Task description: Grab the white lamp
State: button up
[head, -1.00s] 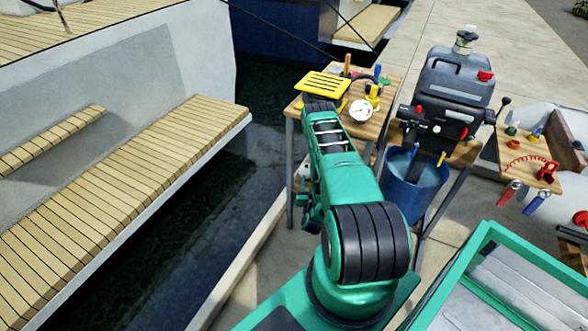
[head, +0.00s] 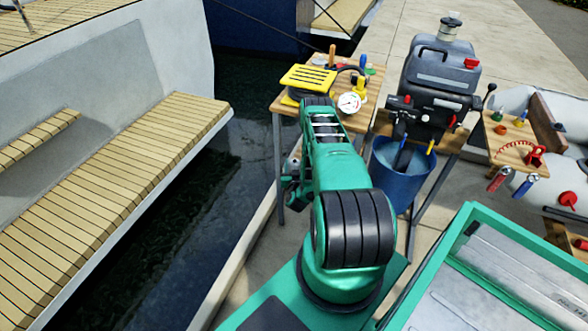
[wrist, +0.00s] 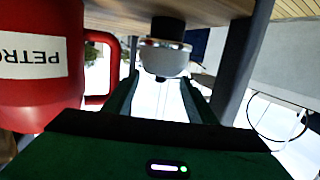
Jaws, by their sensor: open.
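The white lamp (wrist: 165,62) shows in the wrist view as a rounded white body with a shiny band and a dark base towards the top. The picture seems upside down, as lettering on a red can is inverted. My gripper (wrist: 160,84) is open. Its two fingers reach towards the lamp, one to each side, and the lamp shows between their tips. I cannot tell whether they touch it. In the head view my gripper (head: 292,190) is a dark shape beside the workbench leg, mostly hidden by my arm. I cannot make out the lamp clearly there.
A red petrol can (wrist: 38,75) is close at the left of the wrist view. A wooden board (wrist: 115,18) and a grey post (wrist: 240,65) are near. In the head view stand a workbench (head: 284,103), a blue bucket (head: 400,180) and an outboard motor (head: 438,85).

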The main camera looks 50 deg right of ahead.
jog(key=shift+x, duration=1.45)
jog(key=shift+c, duration=0.2)
jog(key=c, duration=0.9)
jog(key=shift+o, duration=0.2)
jog(key=shift+r, duration=0.1)
